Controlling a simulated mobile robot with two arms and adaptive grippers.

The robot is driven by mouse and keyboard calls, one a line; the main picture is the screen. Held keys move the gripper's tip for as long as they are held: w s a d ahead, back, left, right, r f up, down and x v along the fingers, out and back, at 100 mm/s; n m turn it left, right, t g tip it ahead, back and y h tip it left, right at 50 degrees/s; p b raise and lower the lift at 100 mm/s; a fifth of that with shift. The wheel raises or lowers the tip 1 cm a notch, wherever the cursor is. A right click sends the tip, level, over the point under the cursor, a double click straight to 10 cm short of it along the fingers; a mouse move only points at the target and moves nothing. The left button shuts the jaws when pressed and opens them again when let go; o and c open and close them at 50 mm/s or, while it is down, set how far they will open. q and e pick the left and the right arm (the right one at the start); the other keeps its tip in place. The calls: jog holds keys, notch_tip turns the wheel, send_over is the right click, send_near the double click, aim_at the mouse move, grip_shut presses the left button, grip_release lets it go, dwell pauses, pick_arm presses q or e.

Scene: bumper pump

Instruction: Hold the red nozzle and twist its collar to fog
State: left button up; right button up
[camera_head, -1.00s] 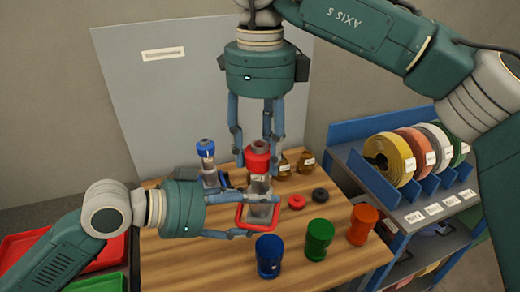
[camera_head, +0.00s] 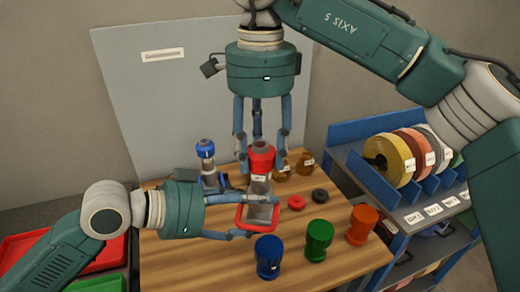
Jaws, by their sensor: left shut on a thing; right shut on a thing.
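The red nozzle (camera_head: 259,213) stands upright above the wooden table, with a grey body and a red loop handle low on it. Its red collar (camera_head: 261,158) is at the top. My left gripper (camera_head: 246,214) comes in from the left and is shut on the nozzle's body. My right gripper (camera_head: 261,165) points down from above and is shut on the red collar, one finger on each side. The collar's setting marks are too small to read.
A blue nozzle (camera_head: 206,152) stands behind my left gripper. Blue (camera_head: 269,257), green (camera_head: 317,240) and orange (camera_head: 361,224) pieces stand along the front. A blue rack (camera_head: 345,150) holds hose rolls.

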aim_at(262, 143)
jog(key=shift+w+d, duration=0.1)
jog(key=shift+d, duration=0.2)
jog(key=o, duration=1.1)
jog(key=shift+a, duration=0.15)
jog(key=shift+o, duration=0.2)
notch_tip(262, 143, up, 12)
jog(key=shift+w, duration=0.1)
